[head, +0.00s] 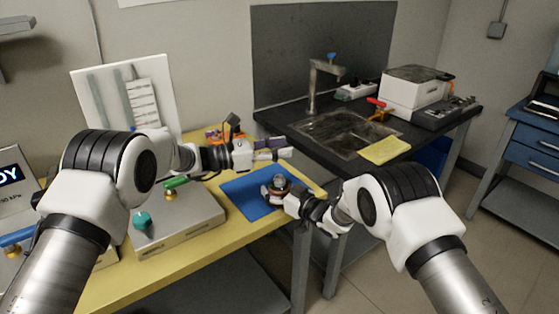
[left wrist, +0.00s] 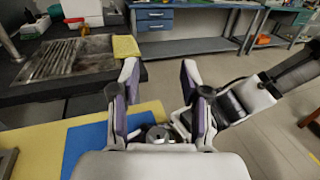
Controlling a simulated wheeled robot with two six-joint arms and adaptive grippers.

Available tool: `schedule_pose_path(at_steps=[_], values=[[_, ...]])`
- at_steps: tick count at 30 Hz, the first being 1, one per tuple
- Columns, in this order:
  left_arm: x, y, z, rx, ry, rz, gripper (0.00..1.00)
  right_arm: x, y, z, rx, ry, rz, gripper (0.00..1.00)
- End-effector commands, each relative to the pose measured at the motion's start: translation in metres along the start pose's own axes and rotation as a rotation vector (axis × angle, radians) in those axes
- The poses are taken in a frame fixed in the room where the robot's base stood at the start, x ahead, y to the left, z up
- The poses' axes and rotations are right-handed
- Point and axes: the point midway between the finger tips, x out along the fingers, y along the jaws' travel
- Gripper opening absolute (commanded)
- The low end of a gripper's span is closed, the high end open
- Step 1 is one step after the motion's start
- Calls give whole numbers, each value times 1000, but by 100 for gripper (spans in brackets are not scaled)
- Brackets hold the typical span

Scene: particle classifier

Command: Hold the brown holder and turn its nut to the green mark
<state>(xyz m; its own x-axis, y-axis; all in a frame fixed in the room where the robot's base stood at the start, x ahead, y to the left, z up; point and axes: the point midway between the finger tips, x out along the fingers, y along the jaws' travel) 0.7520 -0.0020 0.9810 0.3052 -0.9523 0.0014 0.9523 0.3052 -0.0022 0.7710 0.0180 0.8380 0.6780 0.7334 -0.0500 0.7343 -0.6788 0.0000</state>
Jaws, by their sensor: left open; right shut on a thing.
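The brown holder (head: 269,190) stands on the blue mat (head: 240,194), with a grey round nut (head: 279,180) on top. My right gripper (head: 290,199) is shut on the holder from its right side. My left gripper (head: 274,149) is open and empty, above and behind the holder. In the left wrist view its two purple-padded fingers (left wrist: 160,78) stand apart, and the grey nut (left wrist: 158,134) shows below between them, partly hidden by the gripper body. My right gripper (left wrist: 186,126) reaches in there from the right. The green mark cannot be made out.
A grey metal box (head: 178,222) with a teal knob (head: 141,220) and a green-handled valve (head: 176,182) stands left of the mat on the yellow table (head: 215,254). A dark sink bench (head: 432,132) with a yellow cloth (head: 384,150) adjoins behind. Small items lie behind my left gripper.

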Motion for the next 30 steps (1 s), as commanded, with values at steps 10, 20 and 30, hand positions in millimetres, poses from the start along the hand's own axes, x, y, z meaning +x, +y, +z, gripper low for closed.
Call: schedule_pose_path(at_steps=[10,20,30], values=[[0,-1,1,56,-8,-3,45,0,-1,2,2,-3,-1,0],[-47,-26,-59,67,-153,446,45,0,-1,2,2,-3,-1,0],[-93,-78,-100,-1,7,699,45,0,0,1,2,-2,-1,0]])
